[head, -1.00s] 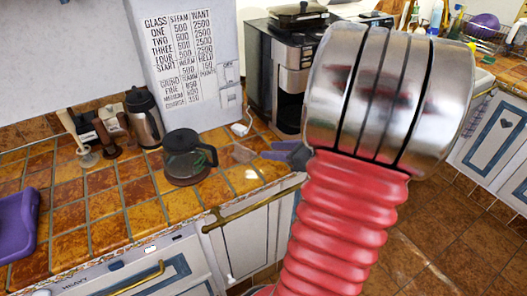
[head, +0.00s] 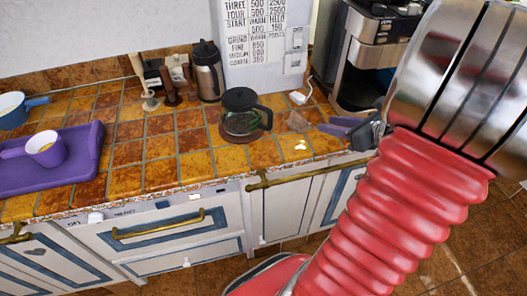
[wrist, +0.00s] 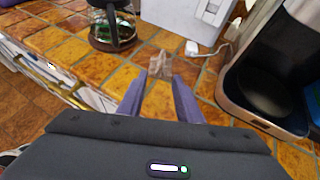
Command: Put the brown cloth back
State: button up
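A small crumpled brown cloth (head: 297,120) lies on the orange tiled counter, right of the glass coffee pot (head: 243,122). In the wrist view the cloth (wrist: 160,65) is just beyond my fingertips, roughly centred between them. My gripper (head: 328,126) reaches over the counter's front edge from the right, its purple fingers low over the tiles. In the wrist view my gripper (wrist: 159,82) is open, with bare tile between the fingers. Whether the fingertips touch the cloth cannot be told.
A coffee machine (wrist: 262,95) stands close on the right. A white box with printed lettering (head: 265,50) is behind the cloth. A white plug (wrist: 192,48) lies nearby. A purple tray (head: 60,178) with a mug (head: 46,149) is at the left. The counter's middle tiles are clear.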

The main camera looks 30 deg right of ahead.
jog(key=w+a+r+n+g+y, duration=0.1)
jog(key=a+n+g+y, duration=0.15)
jog(key=a+n, duration=0.7)
jog(key=w+a+r+n+g+y, duration=0.15)
jog(key=a+n+g, duration=0.35)
jog(key=a, duration=0.8)
jog(key=s+a+r+n+h, duration=0.2)
jog(key=s+a+n, duration=0.2)
jog(key=n, duration=0.6)
jog(key=s+a+r+n+h, duration=0.3)
jog(key=a+n, duration=0.4)
jog(key=n, duration=0.3)
jog(key=shift+s+r+t+h, duration=0.25)
jog(key=shift+s+t+h, duration=0.1)
jog(key=shift+s, duration=0.25)
